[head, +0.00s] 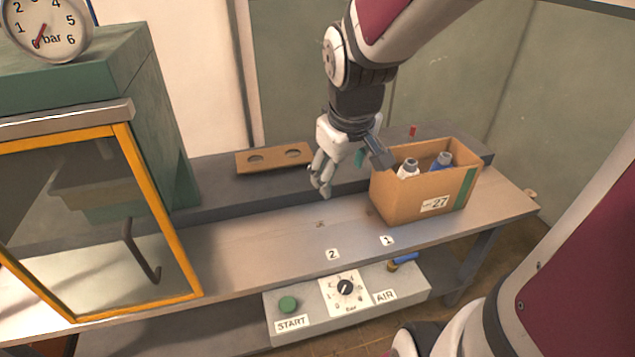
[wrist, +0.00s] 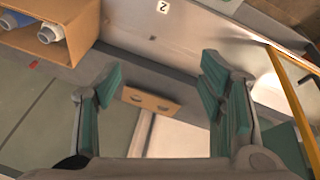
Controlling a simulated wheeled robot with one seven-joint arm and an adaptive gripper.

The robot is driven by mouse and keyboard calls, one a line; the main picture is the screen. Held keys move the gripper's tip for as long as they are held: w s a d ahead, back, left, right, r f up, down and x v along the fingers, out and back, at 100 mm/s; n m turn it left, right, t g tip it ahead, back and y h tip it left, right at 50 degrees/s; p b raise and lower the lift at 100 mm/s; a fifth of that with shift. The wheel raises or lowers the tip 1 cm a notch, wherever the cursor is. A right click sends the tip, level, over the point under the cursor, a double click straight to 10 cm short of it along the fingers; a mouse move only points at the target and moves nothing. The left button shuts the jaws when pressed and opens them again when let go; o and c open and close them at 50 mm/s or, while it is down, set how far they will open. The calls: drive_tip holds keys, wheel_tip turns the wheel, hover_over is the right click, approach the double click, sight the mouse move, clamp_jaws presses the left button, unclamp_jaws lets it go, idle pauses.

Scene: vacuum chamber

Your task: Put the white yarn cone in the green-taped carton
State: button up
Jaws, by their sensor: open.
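The green-taped carton (head: 397,207) stands open-topped at the right end of the bench, with a green stripe and a label reading 27. The white yarn cone (head: 408,170) is inside it on the left, its grey tip above the rim. The cone also shows in the wrist view (wrist: 48,34) at the upper left. Its lower part is hidden by the carton wall. My gripper (head: 348,174) is open and empty, above the bench just left of the carton and apart from the cone. Both green-padded fingers (wrist: 160,82) show spread in the wrist view.
A blue cone (head: 443,161) stands in the carton beside the white one. A brown holder with two empty holes (head: 274,159) is on the rear ledge. A yellow-framed chamber door (head: 165,220) stands at left. The bench middle is clear; a control box (head: 350,298) sits below.

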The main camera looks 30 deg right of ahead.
drive_tip(key=s+a+r+y, duration=0.1)
drive_tip(key=s+a+r, duration=0.2)
drive_tip(key=s, duration=0.3)
drive_tip(key=s+a+r+m+t+y, duration=0.1)
drive_tip(key=s+a+r, duration=0.2)
drive_tip(key=s+a, duration=0.3)
drive_tip(key=shift+s+r, duration=0.4)
drive_tip(key=shift+s, duration=0.05)
